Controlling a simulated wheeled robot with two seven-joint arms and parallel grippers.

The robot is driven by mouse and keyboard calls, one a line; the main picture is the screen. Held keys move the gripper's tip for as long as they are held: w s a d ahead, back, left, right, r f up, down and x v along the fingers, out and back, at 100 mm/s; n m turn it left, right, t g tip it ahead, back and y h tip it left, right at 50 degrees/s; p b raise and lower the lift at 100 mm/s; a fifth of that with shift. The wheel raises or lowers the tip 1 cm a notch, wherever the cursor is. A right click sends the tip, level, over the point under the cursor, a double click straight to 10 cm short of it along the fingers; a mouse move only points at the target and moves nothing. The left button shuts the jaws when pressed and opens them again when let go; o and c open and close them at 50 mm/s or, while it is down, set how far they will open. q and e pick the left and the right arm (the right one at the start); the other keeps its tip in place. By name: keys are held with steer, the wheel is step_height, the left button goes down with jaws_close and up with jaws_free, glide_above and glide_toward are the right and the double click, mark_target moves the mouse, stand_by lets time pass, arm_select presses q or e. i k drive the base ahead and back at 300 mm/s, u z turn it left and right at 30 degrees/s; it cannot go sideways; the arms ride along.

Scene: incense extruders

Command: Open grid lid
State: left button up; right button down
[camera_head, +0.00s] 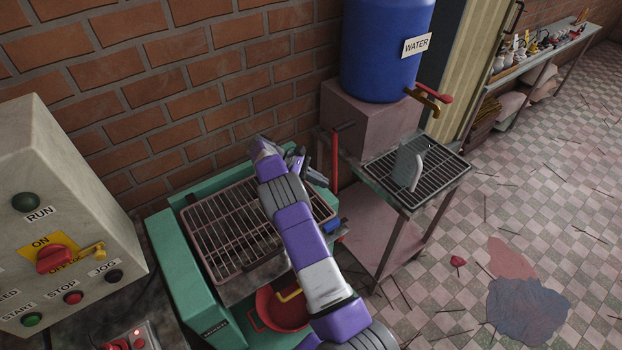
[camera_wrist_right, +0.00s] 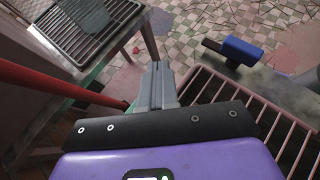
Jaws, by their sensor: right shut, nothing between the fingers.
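The grid lid (camera_head: 225,232) is a metal grate lying over the opening of the green machine (camera_head: 178,270). Its bars also show in the right wrist view (camera_wrist_right: 284,136). My right gripper (camera_head: 302,160) is over the lid's far right corner in the head view, and my purple arm hides part of the lid. In the right wrist view, its fingers (camera_wrist_right: 157,84) are together and empty, pointing past the lid's edge. A blue-ended handle (camera_wrist_right: 243,50) is to the right of the fingers there. My left gripper is not in view.
A red upright bar (camera_head: 335,160) stands close to my right gripper. A side table with a grated top (camera_head: 440,172) and a blue water barrel (camera_head: 385,50) are beyond it. A control box (camera_head: 60,215) stands at left. A red pan (camera_head: 268,312) is below the lid.

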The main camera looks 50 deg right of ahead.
mark_target(190, 197)
steer(key=k, duration=1)
